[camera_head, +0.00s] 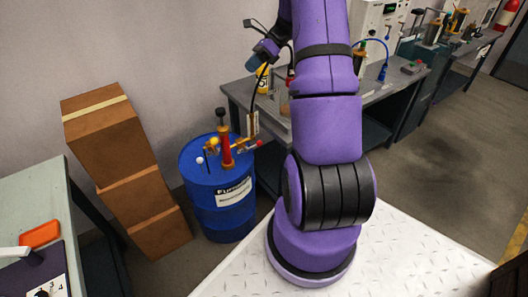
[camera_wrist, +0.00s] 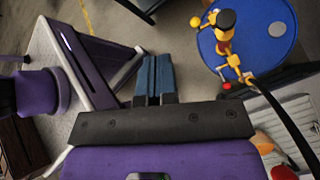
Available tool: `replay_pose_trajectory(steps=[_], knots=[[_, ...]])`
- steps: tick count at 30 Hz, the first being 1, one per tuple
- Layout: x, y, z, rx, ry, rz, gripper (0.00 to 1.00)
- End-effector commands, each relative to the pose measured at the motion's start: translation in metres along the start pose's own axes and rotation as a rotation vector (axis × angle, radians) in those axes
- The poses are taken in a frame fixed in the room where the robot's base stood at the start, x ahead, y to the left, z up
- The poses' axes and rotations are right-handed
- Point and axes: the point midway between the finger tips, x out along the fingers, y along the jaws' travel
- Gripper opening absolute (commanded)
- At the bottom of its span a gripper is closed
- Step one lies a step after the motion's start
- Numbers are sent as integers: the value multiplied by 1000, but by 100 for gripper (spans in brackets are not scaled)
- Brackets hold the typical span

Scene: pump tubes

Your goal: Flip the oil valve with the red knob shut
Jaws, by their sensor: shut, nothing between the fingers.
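A blue drum (camera_head: 222,222) stands on the floor in the head view, with a red and brass pump (camera_head: 226,150) upright on its lid. The small red knob (camera_head: 259,144) sits at the right end of the brass fitting on the pump. In the wrist view the red knob (camera_wrist: 227,86) is near the rim of the drum (camera_wrist: 264,57), right of my gripper. My gripper (camera_wrist: 154,76) is shut and empty, apart from the knob. In the head view my gripper (camera_head: 254,60) is above the drum.
Stacked cardboard boxes (camera_head: 115,150) stand left of the drum. A grey workbench (camera_head: 240,92) with bottles and tools is behind to the right. A dark hose (camera_wrist: 285,110) runs from the pump. A desk (camera_head: 28,190) is at the left edge.

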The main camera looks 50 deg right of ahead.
Motion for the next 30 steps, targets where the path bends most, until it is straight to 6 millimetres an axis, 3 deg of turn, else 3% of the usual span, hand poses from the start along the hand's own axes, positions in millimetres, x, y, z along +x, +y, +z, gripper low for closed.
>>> replay_pose_trajectory(steps=[1,6,13,23,30], knots=[[-2,-10,-18,56,-30,-5,0],[-8,-38,-67,232,-133,-23,0],[-14,-66,-142,459,-279,-40,0],[-14,-87,-237,715,-463,-50,0],[-6,-91,-321,912,-626,-50,0]])
